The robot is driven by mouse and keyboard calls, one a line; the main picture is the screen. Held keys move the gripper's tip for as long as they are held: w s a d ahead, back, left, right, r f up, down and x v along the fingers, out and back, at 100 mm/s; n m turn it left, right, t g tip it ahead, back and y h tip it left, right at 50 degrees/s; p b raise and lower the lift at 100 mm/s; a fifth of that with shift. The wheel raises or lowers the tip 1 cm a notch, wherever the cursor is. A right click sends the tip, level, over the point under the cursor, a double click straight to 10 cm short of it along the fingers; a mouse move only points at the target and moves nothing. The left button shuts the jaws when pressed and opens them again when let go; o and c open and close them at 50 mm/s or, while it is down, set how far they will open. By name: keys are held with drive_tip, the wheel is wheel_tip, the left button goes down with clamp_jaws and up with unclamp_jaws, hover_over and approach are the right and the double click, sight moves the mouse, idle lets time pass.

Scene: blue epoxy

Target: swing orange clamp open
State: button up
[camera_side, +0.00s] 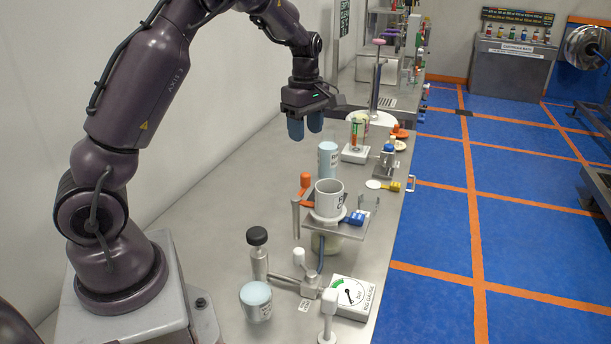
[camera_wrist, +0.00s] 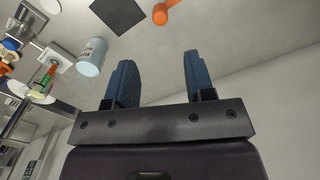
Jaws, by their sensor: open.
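The orange clamp (camera_side: 305,181) stands on the left side of a small raised metal plate (camera_side: 346,231), with its knob end up. A white cup (camera_side: 329,199) stands beside it and hides part of it, so I cannot tell whether the clamp is open or closed. In the wrist view an orange knob and lever (camera_wrist: 161,14) show at the top edge, cut off by the frame. My gripper (camera_side: 305,129) is above and behind the clamp, pointing down, clear of it. Its two blue fingers (camera_wrist: 158,65) are apart with nothing between them.
A light blue cylinder (camera_side: 328,158) stands behind the cup. A blue clamp handle (camera_side: 355,217) is right of the cup. A black-capped bottle (camera_side: 258,255), a blue-lidded jar (camera_side: 256,303) and a gauge (camera_side: 350,297) stand in front. The bench left of the plate is mostly clear.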

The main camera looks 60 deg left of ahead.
sight(305, 174)
wheel_tip(305, 174, down, 12)
drive_tip(key=shift+f, duration=0.1)
idle(0.4)
clamp_jaws()
